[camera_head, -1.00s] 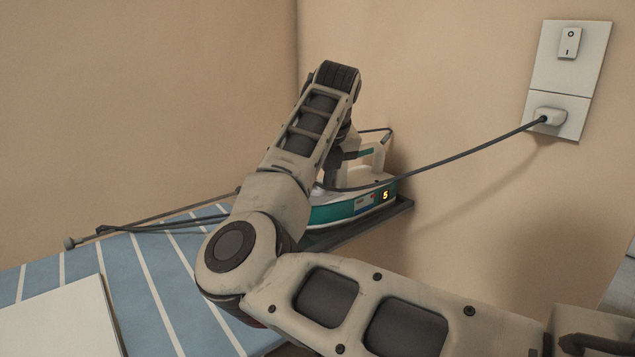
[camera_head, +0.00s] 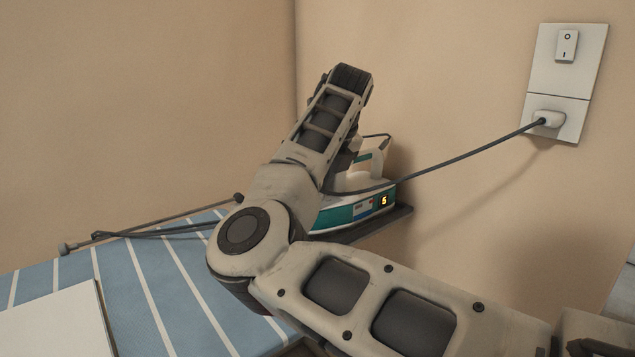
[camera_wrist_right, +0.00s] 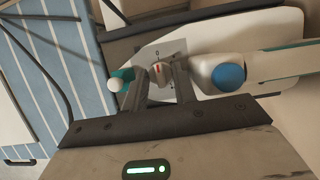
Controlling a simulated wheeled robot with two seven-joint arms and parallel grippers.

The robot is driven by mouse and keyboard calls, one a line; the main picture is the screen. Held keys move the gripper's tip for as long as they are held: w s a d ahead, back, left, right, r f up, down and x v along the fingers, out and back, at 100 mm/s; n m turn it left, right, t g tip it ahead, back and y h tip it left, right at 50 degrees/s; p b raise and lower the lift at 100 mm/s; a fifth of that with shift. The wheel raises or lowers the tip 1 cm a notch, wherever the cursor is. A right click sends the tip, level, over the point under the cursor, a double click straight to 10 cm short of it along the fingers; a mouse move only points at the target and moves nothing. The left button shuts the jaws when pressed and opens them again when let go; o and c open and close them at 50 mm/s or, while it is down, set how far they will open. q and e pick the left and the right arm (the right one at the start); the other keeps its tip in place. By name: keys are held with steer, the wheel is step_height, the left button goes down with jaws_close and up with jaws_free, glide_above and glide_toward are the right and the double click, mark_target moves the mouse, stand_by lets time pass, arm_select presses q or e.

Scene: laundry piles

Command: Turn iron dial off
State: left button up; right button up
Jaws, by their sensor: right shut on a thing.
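The iron (camera_head: 357,207), white and teal, sits on a dark rest at the end of the ironing board. Its small display shows a yellow 5 (camera_head: 384,201). In the right wrist view, the dial (camera_wrist_right: 163,72), a light knob with a red mark, is on the white top of the iron (camera_wrist_right: 205,52), beside printed marks. My right gripper (camera_wrist_right: 164,82) is shut on the dial, its fingers on either side of it. In the head view my right arm hides the gripper, the dial and part of the iron. My left gripper is not in view.
The blue striped ironing board (camera_head: 150,270) carries a white flat item (camera_head: 55,325) at the left. A dark cord (camera_head: 455,160) runs from the iron to a plug (camera_head: 547,119) in the wall. A wall switch (camera_head: 567,45) is above. The wall stands close behind.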

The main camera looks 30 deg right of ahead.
steer(key=o, duration=1)
steer(key=shift+c, duration=0.2)
